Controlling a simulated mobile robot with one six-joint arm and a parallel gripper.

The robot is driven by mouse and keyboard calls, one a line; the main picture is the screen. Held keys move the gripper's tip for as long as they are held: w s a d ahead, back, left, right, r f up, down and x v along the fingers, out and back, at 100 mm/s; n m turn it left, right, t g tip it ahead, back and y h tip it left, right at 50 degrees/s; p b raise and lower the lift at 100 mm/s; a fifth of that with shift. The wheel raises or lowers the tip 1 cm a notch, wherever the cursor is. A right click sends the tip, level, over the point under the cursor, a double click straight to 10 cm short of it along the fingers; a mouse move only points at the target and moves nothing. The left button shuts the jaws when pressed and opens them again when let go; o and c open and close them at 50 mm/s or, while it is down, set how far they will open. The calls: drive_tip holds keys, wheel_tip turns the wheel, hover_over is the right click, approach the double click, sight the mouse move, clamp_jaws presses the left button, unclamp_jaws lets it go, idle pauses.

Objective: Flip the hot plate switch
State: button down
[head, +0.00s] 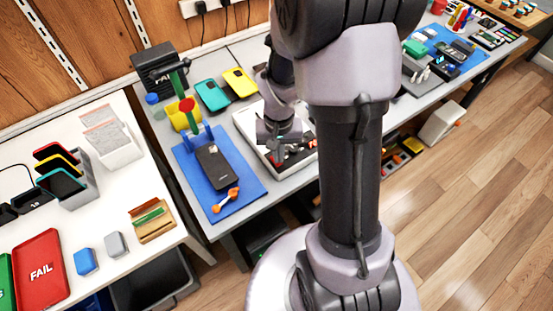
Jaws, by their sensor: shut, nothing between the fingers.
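A flat pale unit with a raised rim (243,126), which looks like the hot plate, lies on the grey bench right of the blue mat. My gripper (279,155) points down over its front part and is shut, with nothing seen in it. Small red and dark details show beside and below the fingertips. I cannot tell which of them is the switch, or whether the fingers touch it. My arm hides the right side of the unit.
On the blue mat (187,162) lie a dark phone (213,165) and an orange-and-white tool (225,201). Teal (212,96) and yellow (239,82) phone cases lie behind the unit. A white table with a red FAIL tray (40,271) stands at left.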

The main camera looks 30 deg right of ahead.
drive_tip(key=shift+f+b, duration=0.55)
drive_tip(key=shift+f, duration=0.1)
drive_tip(key=shift+r, duration=0.1)
wheel_tip(320, 180, up, 7)
drive_tip(key=p, duration=0.6)
idle(0.3)
